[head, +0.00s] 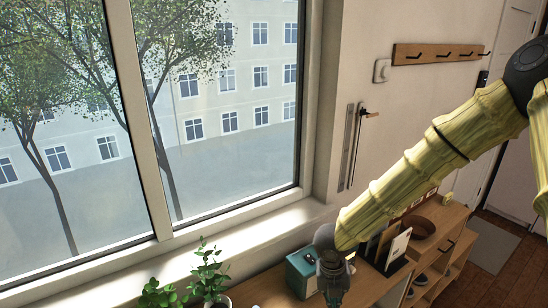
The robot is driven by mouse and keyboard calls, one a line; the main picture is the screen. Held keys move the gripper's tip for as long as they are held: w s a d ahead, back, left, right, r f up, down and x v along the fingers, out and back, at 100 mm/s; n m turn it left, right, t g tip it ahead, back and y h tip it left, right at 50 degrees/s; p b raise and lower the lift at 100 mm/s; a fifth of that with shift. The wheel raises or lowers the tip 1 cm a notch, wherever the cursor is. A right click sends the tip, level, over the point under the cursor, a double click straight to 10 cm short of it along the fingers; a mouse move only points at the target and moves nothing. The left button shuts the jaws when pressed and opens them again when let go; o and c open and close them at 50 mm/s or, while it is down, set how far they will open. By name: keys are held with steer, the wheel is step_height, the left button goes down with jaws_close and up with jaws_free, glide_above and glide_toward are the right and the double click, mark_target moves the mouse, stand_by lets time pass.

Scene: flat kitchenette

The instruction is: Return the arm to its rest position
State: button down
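My arm, in a pale yellow-green sleeve, reaches from the right edge of the head view down to the lower middle. My gripper (334,291) hangs at its end, pointing down over the wooden sideboard (265,292). It is in front of the right side of a teal box (299,272) and partly hides it. I cannot tell whether it touches the box. The fingers are small and dark, so whether they are open or shut is unclear. Nothing held can be made out.
A potted plant (208,272) and another leafy plant (160,295) stand left of the box, below the window (225,120). A white card (398,249) and a brown bowl (417,228) are to the right. A hook rail (440,54) is on the wall.

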steer(key=s+d+f+n+t+h+b, duration=0.1)
steer(key=s+d+f+n+b, duration=0.2)
steer(key=f+n, duration=0.45)
steer(key=s+d+f+n+b, duration=0.1)
steer(key=s+d+f+n, duration=0.1)
steer(key=s+f+n, duration=0.5)
steer(key=s+d+f+n+t+h+b, duration=0.1)
steer(key=s+d+f+n+b, duration=0.15)
steer(key=f+n, duration=0.4)
steer(key=s+f+n+g+y+b, duration=0.1)
steer(key=s+f+n+b, duration=0.1)
steer(key=s+f+n, duration=0.4)
steer(key=s+f+n+g+y+b, duration=0.1)
steer(key=s+f+n+y, duration=0.1)
steer(key=s+f+n, duration=0.4)
steer(key=s+a+n, duration=0.1)
steer(key=s+n, duration=0.2)
steer(key=s, duration=0.3)
steer(key=shift+f+n+b, duration=0.3)
steer(key=shift+f+b, duration=0.1)
